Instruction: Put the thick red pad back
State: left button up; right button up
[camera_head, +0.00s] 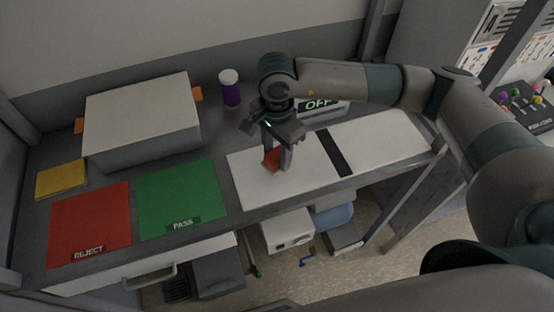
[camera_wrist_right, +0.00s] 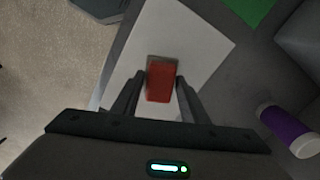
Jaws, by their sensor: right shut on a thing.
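The red pad (camera_wrist_right: 159,82) is a small, thick red block. My right gripper (camera_wrist_right: 160,88) is shut on it, with one finger on each side in the right wrist view. In the head view the red pad (camera_head: 271,159) shows at the fingertips of my right gripper (camera_head: 277,160), tilted, over the left white panel (camera_head: 245,190) of the bench. I cannot tell whether it touches the panel. My left gripper is not in view.
A red REJECT mat (camera_head: 90,222) and a green PASS mat (camera_head: 180,198) lie to the left. A yellow pad (camera_head: 61,180), a large grey box (camera_head: 145,120), a purple bottle (camera_head: 231,90) and an OFF display (camera_head: 318,106) stand around. A black strip (camera_head: 335,153) divides the white panels.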

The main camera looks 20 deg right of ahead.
aim_at(277, 162)
jog(key=shift+s+f+p, duration=0.1)
jog(key=shift+f+p, duration=0.45)
jog(key=shift+p, duration=0.05)
notch_tip(277, 162, down, 2)
jog(key=shift+p, duration=0.6)
jog(key=shift+f, duration=0.45)
jog(key=o, duration=1)
jog(key=shift+c, duration=0.2)
jog(key=shift+r, duration=0.15)
